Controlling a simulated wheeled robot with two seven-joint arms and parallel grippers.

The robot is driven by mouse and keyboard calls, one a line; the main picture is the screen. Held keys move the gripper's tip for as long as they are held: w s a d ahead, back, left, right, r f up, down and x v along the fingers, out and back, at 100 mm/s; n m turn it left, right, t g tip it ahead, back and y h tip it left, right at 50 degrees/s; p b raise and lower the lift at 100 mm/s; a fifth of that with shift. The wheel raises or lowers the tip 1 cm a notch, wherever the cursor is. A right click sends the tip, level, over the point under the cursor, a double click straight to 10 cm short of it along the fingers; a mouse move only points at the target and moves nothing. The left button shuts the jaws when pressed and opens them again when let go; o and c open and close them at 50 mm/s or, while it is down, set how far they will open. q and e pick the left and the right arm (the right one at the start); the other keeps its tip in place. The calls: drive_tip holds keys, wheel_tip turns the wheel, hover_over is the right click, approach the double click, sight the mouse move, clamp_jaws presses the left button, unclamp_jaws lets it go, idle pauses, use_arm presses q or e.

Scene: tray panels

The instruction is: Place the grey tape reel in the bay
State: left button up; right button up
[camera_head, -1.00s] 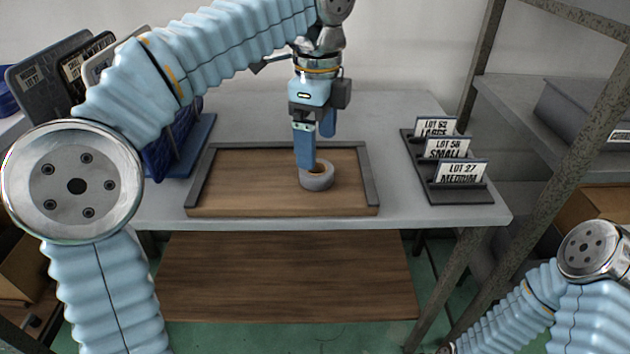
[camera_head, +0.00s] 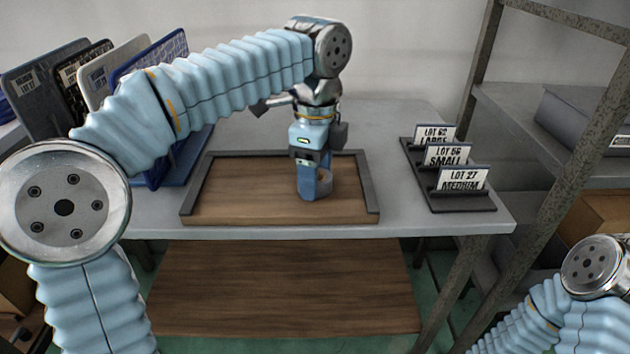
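The grey tape reel (camera_head: 325,182) stands on the wooden floor of the tray (camera_head: 240,200), right of its middle. My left gripper (camera_head: 315,184) points straight down at the reel. Its near blue finger covers the reel's left part, and the far finger is mostly hidden. I cannot tell whether the fingers press on the reel or only stand around its wall. The tray has dark grey rims at the left, back and right. No place marked as a bay can be made out. My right arm shows at the lower right, but its gripper is out of view.
A rack of upright panels (camera_head: 95,75) stands left of the tray, partly behind my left arm. A dark holder (camera_head: 462,203) with lot cards (camera_head: 462,179) stands at the right of the grey table (camera_head: 400,213). A metal shelf frame (camera_head: 548,165) rises further right.

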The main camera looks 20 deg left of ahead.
use_arm(q)
drive_tip(key=c, duration=0.4)
drive_tip(key=shift+r, duration=0.1)
drive_tip(key=shift+r, duration=0.35)
wheel_tip(320, 180, up, 3)
drive_tip(key=shift+f+p, duration=0.2)
drive_tip(key=shift+p, duration=0.5)
drive_tip(key=s+d+r+p, duration=0.1)
drive_tip(key=s+d+r, duration=0.5)
drive_tip(key=d, duration=0.1)
drive_tip(key=s+d+r+p, duration=0.1)
drive_tip(key=s+d+r, duration=0.2)
drive_tip(key=shift+s+d+r+p, duration=0.15)
drive_tip(key=shift+d+r+p, duration=0.1)
drive_tip(key=shift+p, duration=0.05)
